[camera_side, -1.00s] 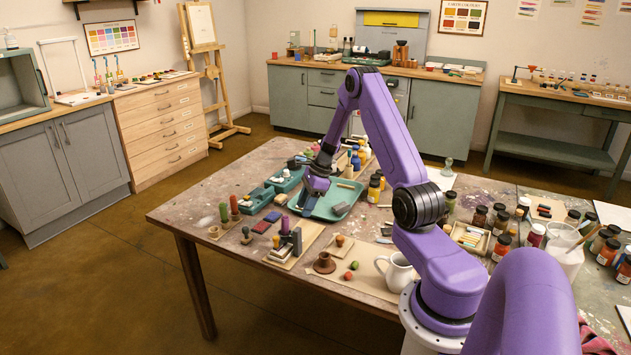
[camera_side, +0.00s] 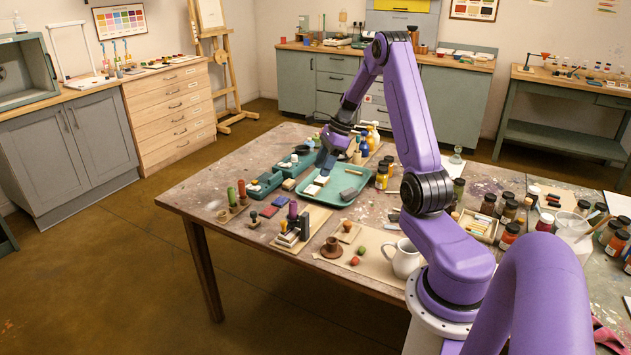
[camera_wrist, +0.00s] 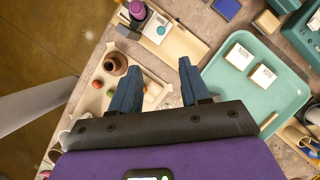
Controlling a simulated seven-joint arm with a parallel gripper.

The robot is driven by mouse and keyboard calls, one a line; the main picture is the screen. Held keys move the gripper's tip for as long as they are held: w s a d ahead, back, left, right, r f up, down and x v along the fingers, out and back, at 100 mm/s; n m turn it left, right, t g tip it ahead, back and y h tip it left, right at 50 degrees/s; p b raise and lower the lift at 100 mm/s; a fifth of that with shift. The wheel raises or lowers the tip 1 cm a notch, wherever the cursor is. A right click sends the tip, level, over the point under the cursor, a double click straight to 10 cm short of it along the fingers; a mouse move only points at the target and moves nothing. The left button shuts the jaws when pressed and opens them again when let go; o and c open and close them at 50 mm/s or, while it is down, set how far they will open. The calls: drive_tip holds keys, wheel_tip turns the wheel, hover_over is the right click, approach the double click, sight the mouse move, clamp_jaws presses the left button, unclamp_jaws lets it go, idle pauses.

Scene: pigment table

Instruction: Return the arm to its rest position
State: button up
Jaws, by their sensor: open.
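My gripper (camera_side: 326,163) hangs above the far left part of the teal tray (camera_side: 327,201) in the side view. In the wrist view, my gripper (camera_wrist: 157,72) has its two blue-grey fingers spread apart with nothing held between them. Two white labelled blocks (camera_wrist: 239,56) lie in the tray (camera_wrist: 245,110), to the right of the fingers. The exact height of the fingertips above the blocks is hard to tell.
Several jars (camera_side: 382,176) stand to the right of the tray. A white jug (camera_side: 402,258), a brown pot (camera_side: 331,248) and a stamp rack (camera_side: 293,227) stand nearer the camera. Small teal boxes (camera_side: 264,186) lie left of the tray. The air above the table looks clear.

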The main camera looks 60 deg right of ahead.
drive_tip(key=s+a+r+n+g, duration=0.25)
drive_tip(key=a+n, duration=0.65)
drive_tip(key=a, duration=0.5)
drive_tip(key=s+a+r+n+g, duration=0.1)
drive_tip(key=a+r+n, duration=0.3)
drive_tip(key=a+n, duration=0.8)
drive_tip(key=s+a+r+n+h, duration=0.1)
drive_tip(key=s+a+n, duration=0.4)
drive_tip(key=s+n, duration=0.4)
drive_tip(key=s+a+r+n+h, duration=0.1)
drive_tip(key=s+a+n, duration=0.5)
drive_tip(key=s, duration=0.8)
drive_tip(key=n, duration=0.3)
drive_tip(key=shift+a+h, duration=0.2)
drive_tip(key=shift+h, duration=0.2)
